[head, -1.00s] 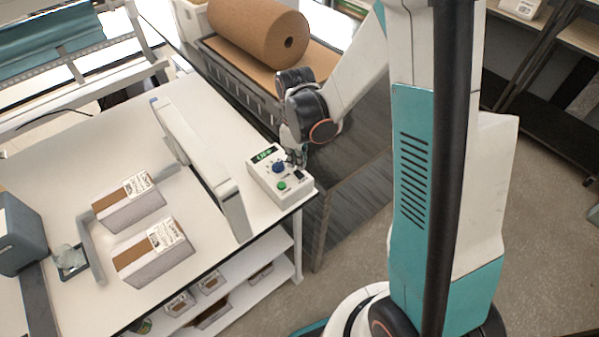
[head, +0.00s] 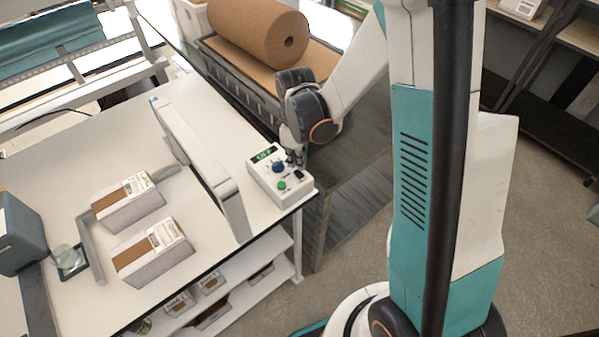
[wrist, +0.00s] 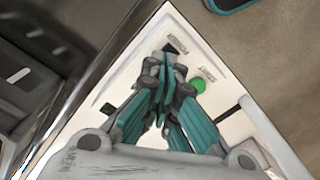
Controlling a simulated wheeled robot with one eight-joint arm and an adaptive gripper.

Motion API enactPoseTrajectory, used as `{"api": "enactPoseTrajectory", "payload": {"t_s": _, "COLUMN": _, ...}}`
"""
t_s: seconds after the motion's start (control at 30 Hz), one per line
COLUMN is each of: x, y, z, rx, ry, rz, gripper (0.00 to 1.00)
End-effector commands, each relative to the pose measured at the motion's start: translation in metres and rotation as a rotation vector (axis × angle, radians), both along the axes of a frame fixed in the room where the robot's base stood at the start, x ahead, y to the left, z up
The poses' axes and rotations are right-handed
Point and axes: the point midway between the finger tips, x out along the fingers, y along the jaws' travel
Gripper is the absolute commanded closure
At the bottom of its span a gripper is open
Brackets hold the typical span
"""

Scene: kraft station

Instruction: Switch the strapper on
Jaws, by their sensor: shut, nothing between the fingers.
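The strapper's control box (head: 270,178) is white and sits at the right corner of the white table. It has a display with green characters (head: 263,153), a blue knob (head: 278,167), a green button (head: 282,186) and a small black switch (head: 299,175). My gripper (head: 294,160) is shut and empty, pointing down at the box's right side beside the knob. In the wrist view the shut fingertips (wrist: 168,65) are just short of the black switch (wrist: 175,44), with the green button (wrist: 198,85) to their right. I cannot tell whether they touch the box. The blue knob is hidden there.
A long white upright frame (head: 205,170) stands on the table left of the box. Two cartons (head: 128,203) (head: 152,252) lie farther left. A brown paper roll (head: 258,32) is behind my arm.

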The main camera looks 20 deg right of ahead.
Motion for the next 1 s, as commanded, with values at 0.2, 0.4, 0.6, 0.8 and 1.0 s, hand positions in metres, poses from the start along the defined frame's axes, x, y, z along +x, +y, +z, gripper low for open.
{"api": "enactPoseTrajectory", "payload": {"t_s": 0.2, "x": 0.0, "y": 0.0, "z": -0.004, "rx": 0.0, "ry": 0.0, "rz": 0.0, "gripper": 1.0}}
{"api": "enactPoseTrajectory", "payload": {"t_s": 0.4, "x": 0.0, "y": 0.0, "z": -0.006, "rx": 0.0, "ry": 0.0, "rz": 0.0, "gripper": 1.0}}
{"api": "enactPoseTrajectory", "payload": {"t_s": 0.6, "x": 0.0, "y": 0.0, "z": -0.009, "rx": 0.0, "ry": 0.0, "rz": 0.0, "gripper": 1.0}}
{"api": "enactPoseTrajectory", "payload": {"t_s": 0.8, "x": 0.0, "y": 0.0, "z": -0.012, "rx": 0.0, "ry": 0.0, "rz": 0.0, "gripper": 1.0}}
{"api": "enactPoseTrajectory", "payload": {"t_s": 1.0, "x": 0.0, "y": 0.0, "z": -0.015, "rx": 0.0, "ry": 0.0, "rz": 0.0, "gripper": 1.0}}
